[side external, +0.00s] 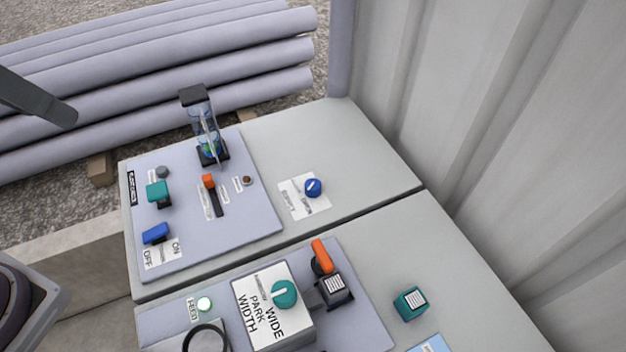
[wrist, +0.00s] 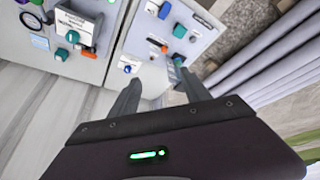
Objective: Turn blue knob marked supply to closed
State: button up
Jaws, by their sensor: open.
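A small round blue knob (side external: 313,187) with a white pointer line sits on a white label plate (side external: 300,206) on the far grey cabinet top. Its lettering is upside down and too small to read surely. The blue knob also shows in the wrist view (wrist: 127,69), near the tip of my left finger in the picture but apart from it. My gripper (wrist: 158,76) is open and empty, its two dark fingers spread toward the cabinet. In the side view only a dark part of my arm's end shows at the upper left, well away from the knob.
Left of the knob, a lilac panel (side external: 225,238) carries an orange-handled lever (side external: 209,182), a teal knob (side external: 158,192), a blue switch (side external: 155,233) and a clear cylinder device (side external: 203,128). The nearer cabinet has a teal dial (side external: 284,293) and orange handle (side external: 322,256). A corrugated wall (side external: 510,120) stands right.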

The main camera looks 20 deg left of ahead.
jog(key=w+d+g, duration=0.2)
jog(key=w+d, duration=0.3)
jog(key=w, duration=0.7)
jog(key=m+g, duration=0.3)
jog(key=m, duration=0.1)
send_over(313, 184)
jog(key=shift+y, duration=0.4)
notch_tip(313, 184, down, 28)
notch_tip(313, 184, down, 6)
jog(key=shift+r, duration=0.15)
jog(key=shift+f, duration=0.5)
grip_shut()
